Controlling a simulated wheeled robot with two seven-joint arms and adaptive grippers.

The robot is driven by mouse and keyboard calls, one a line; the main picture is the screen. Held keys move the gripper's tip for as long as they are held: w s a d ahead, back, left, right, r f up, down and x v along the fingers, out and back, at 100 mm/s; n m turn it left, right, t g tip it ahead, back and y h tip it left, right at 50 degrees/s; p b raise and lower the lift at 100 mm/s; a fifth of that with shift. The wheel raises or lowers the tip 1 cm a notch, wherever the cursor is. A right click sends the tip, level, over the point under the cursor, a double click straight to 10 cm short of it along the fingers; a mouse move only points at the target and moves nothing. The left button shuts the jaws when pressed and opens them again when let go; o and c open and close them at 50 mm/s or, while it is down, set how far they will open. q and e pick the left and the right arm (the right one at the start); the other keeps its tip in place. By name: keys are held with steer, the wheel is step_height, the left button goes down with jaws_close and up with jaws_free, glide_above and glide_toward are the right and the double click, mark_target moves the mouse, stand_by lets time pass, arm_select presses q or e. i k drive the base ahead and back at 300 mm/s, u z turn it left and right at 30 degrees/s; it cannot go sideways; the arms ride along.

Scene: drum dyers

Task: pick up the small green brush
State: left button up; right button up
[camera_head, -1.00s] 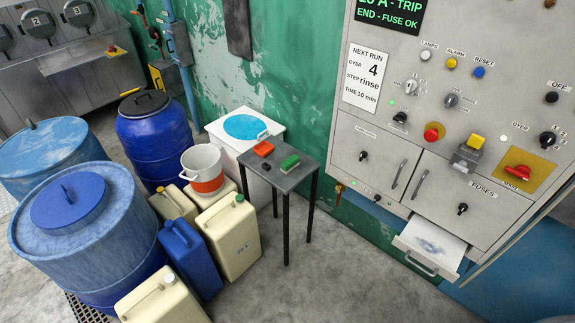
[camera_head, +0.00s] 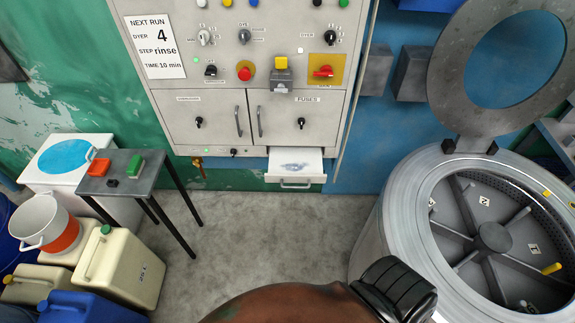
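A green brush-like block (camera_head: 135,166) lies on the small grey table (camera_head: 146,187) at the left of the head view. A red block of similar size (camera_head: 98,166) lies to its left on the same table top. A small black item (camera_head: 112,183) lies near the front edge between them. The green piece is small in view and its bristles cannot be made out. Neither of my grippers shows in this view.
Jerrycans (camera_head: 120,268) and a white-and-orange bucket (camera_head: 45,224) crowd the left. An open drawer (camera_head: 296,182) sticks out below the control panel (camera_head: 240,110). An open drum dyer (camera_head: 385,235) stands right. A brown rounded shape (camera_head: 290,305) fills the bottom; grey floor lies between.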

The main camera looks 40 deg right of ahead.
mark_target(137, 164)
steer(key=u, duration=0.35)
steer(key=i, duration=1.2)
steer(key=u, duration=0.5)
